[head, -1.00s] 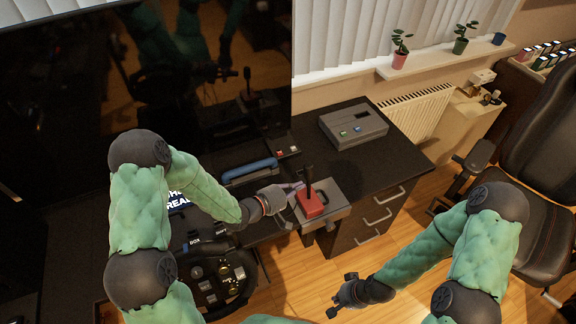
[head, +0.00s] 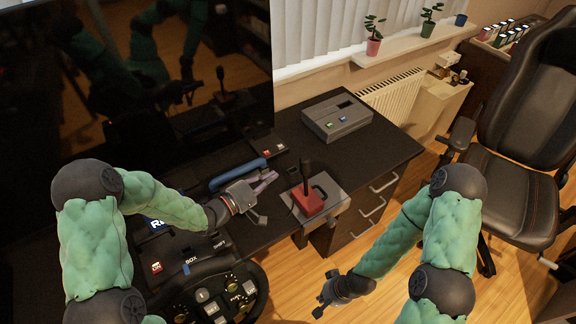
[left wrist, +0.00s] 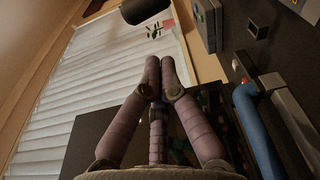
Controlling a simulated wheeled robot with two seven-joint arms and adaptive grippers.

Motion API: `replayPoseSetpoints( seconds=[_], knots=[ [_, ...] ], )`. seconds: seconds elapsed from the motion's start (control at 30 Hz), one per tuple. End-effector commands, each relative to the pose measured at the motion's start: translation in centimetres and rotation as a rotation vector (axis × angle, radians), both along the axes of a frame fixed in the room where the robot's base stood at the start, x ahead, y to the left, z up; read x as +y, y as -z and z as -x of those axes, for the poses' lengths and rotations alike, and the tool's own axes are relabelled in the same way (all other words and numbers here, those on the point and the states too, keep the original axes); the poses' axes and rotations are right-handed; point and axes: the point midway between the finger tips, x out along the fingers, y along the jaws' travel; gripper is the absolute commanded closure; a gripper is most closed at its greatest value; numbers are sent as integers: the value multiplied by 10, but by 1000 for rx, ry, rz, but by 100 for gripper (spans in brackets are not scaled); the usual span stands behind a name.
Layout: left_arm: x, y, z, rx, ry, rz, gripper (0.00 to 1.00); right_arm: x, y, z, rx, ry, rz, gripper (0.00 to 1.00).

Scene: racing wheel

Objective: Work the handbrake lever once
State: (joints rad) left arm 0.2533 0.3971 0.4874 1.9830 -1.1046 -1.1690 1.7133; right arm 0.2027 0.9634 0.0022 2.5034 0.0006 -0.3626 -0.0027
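The lever (head: 306,176) is a black stick rising nearly upright from a red base, on a grey plate at the desk's front edge in the head view. My left gripper (head: 268,195) is just left of the lever, with a small gap between. My right gripper (head: 322,295) hangs over the floor in front of the desk, fingers apart and empty.
A blue bar handle (head: 238,175) lies behind my left gripper. A grey box with buttons (head: 337,117) stands at the back of the desk. The steering wheel (head: 250,290) is at lower left, the dark screen (head: 225,70) behind. A black chair (head: 520,170) stands at right.

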Motion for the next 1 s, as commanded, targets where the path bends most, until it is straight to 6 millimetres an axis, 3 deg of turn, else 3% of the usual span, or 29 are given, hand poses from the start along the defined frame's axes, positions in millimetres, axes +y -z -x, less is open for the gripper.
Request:
replayPoseSetpoints(
  seconds=[0.53, 1.0],
  knots=[
    [-58, 4, -54, 0, 3, -1, 100, 0, 25, 0, 1, 0, 0, 100],
    [-71, 2, -68, 1, -1, -1, 100, 0, 30, 0, 1, 0, 0, 100]
  ],
)
